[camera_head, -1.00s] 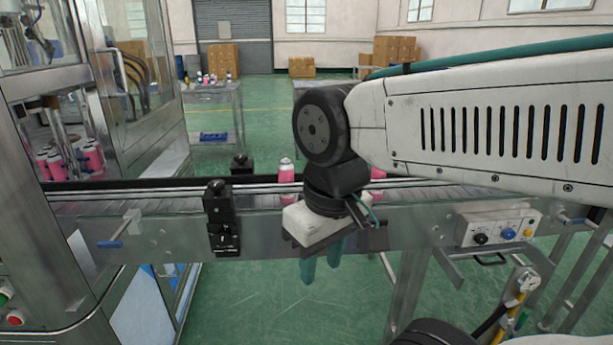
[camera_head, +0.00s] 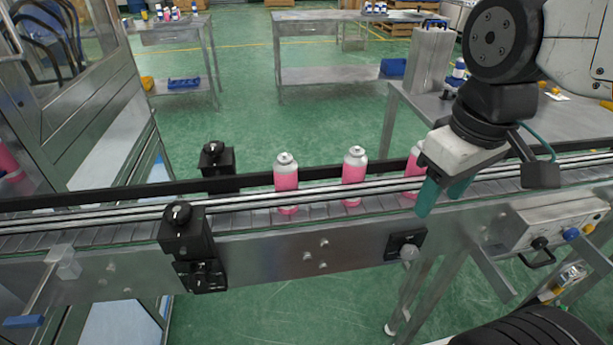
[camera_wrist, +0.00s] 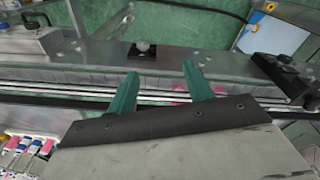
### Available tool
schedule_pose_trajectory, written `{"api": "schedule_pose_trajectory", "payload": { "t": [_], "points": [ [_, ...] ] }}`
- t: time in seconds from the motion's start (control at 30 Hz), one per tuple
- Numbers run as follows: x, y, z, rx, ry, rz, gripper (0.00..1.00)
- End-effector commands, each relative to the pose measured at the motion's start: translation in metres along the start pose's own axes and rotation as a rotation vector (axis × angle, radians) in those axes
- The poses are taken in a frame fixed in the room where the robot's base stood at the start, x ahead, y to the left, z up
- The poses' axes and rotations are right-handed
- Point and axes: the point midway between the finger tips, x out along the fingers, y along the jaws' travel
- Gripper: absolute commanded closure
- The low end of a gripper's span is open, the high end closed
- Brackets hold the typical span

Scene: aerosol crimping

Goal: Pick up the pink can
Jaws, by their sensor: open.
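Several pink cans with silvery tops stand upright in a row on the conveyor (camera_head: 261,252). The left can (camera_head: 287,182) and the middle can (camera_head: 354,174) show clearly, behind the near guide rail. A third can (camera_head: 412,170) at the right is partly hidden by my gripper. My gripper (camera_head: 440,194) points down with teal fingers, in front of and beside the third can. In the wrist view my gripper (camera_wrist: 158,86) has its fingers apart with nothing between them. A bit of pink (camera_wrist: 181,91) shows just beyond the right finger; most of it is hidden.
Black sensor blocks (camera_head: 186,245) stand at the conveyor's left part. Guide rails (camera_head: 240,202) run along both sides of the cans. A control box (camera_head: 555,225) juts from the conveyor front at right. A metal table (camera_head: 408,98) stands behind it.

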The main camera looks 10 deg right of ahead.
Motion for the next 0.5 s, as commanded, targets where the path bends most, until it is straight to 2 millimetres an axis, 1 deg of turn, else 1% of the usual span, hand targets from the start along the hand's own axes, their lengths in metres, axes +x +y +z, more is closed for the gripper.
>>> {"api": "schedule_pose_trajectory", "payload": {
  "t": [0.03,0.07,0.1,0.17,0.2,0.27,0.3,0.37,0.4,0.5],
  "points": [
    [-0.003,-0.003,-0.016,-0.136,-0.006,-0.006,0.49],
    [-0.004,-0.006,-0.026,-0.233,-0.007,-0.009,0.49],
    [-0.006,-0.01,-0.041,-0.377,-0.008,-0.013,0.49],
    [-0.009,-0.017,-0.065,-0.605,-0.007,-0.019,0.49],
    [-0.01,-0.023,-0.081,-0.759,-0.007,-0.024,0.49],
    [-0.009,-0.035,-0.105,-0.991,-0.004,-0.03,0.49],
    [-0.009,-0.043,-0.121,-1.145,-0.002,-0.034,0.49],
    [-0.006,-0.058,-0.145,-1.377,0.002,-0.041,0.49],
    [-0.003,-0.069,-0.16,-1.528,0.005,-0.045,0.49],
    [0.005,-0.096,-0.188,-1.864,0.006,-0.063,0.49]
  ]
}}
